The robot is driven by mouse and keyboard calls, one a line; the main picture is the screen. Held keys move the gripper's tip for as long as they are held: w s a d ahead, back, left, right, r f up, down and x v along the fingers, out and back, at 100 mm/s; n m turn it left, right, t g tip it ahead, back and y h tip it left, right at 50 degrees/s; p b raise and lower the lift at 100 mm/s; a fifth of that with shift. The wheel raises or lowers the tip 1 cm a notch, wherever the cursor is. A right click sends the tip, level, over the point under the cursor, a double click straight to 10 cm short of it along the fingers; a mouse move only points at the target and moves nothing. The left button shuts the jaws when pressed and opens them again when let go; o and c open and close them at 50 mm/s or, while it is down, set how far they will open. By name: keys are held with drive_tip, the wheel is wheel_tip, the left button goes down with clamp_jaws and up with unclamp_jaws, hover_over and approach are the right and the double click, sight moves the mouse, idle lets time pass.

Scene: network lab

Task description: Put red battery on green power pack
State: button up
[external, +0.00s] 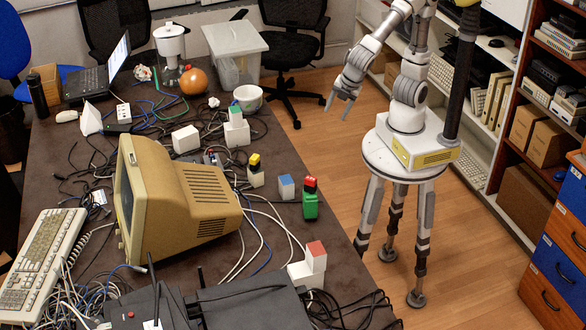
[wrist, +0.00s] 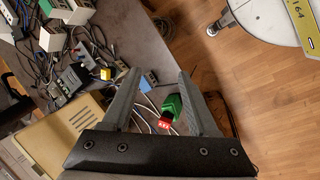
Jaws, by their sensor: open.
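The red battery (external: 310,183) sits on top of the green power pack (external: 310,206), near the right edge of the dark table. The two look in contact and roughly upright. In the wrist view the red battery (wrist: 158,124) shows at the lower end of the green power pack (wrist: 172,107), between my fingers in the picture. My gripper (external: 338,109) is open and empty. It is raised beyond the table's right edge, apart from the battery and the pack.
A blue-topped cube (external: 287,187) stands just left of the pack. A yellow-topped white block (external: 255,170) and a red-topped white block (external: 316,256) are nearby. A beige monitor (external: 175,195) and loose cables fill the table's left. Open floor lies right of the table.

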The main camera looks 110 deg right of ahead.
drive_tip(key=s+d+r+m+t+y, duration=0.3)
drive_tip(key=s+r+m, duration=0.3)
drive_tip(key=m, duration=0.3)
drive_tip(key=shift+s+d+r+m+t+y, duration=0.3)
drive_tip(key=shift+s+m+y, duration=0.1)
drive_tip(key=shift+s, duration=0.1)
wheel_tip(320, 180, up, 4)
drive_tip(key=p, duration=0.4)
drive_tip(key=shift+r, duration=0.25)
